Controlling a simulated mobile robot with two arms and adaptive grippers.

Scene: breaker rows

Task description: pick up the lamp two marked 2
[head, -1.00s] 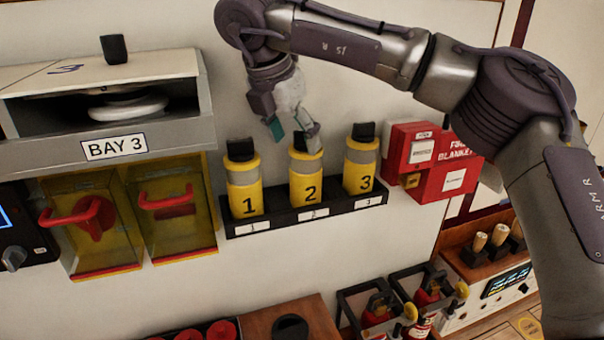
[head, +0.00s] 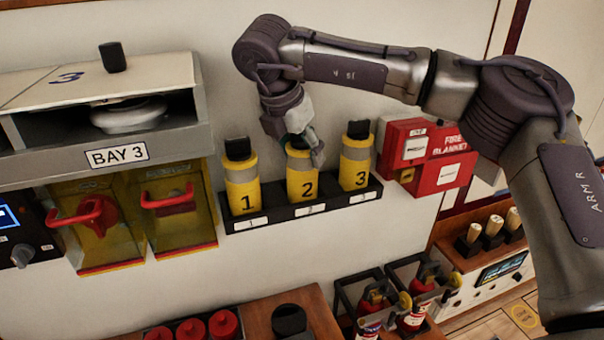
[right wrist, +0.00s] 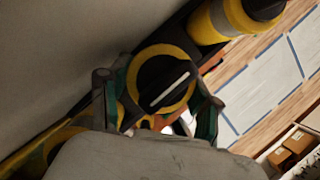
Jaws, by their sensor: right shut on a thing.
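Lamp two (head: 302,182) is yellow with a grey band, a black top and a black 2. It stands upright in the middle of the black rack (head: 285,219) on the wall. My right gripper (head: 302,150) is shut on its top from above and hides much of the black cap. In the right wrist view the lamp's round top (right wrist: 162,84), a yellow ring around black with a pale bar, lies between the two fingers (right wrist: 158,108). My left gripper is not in view.
Lamp one (head: 241,183) stands close on the left and lamp three (head: 356,165) close on the right. A red fire blanket box (head: 440,175) hangs right of the rack. The BAY 3 cabinet (head: 185,140) is to the left. Wall above the lamps is bare.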

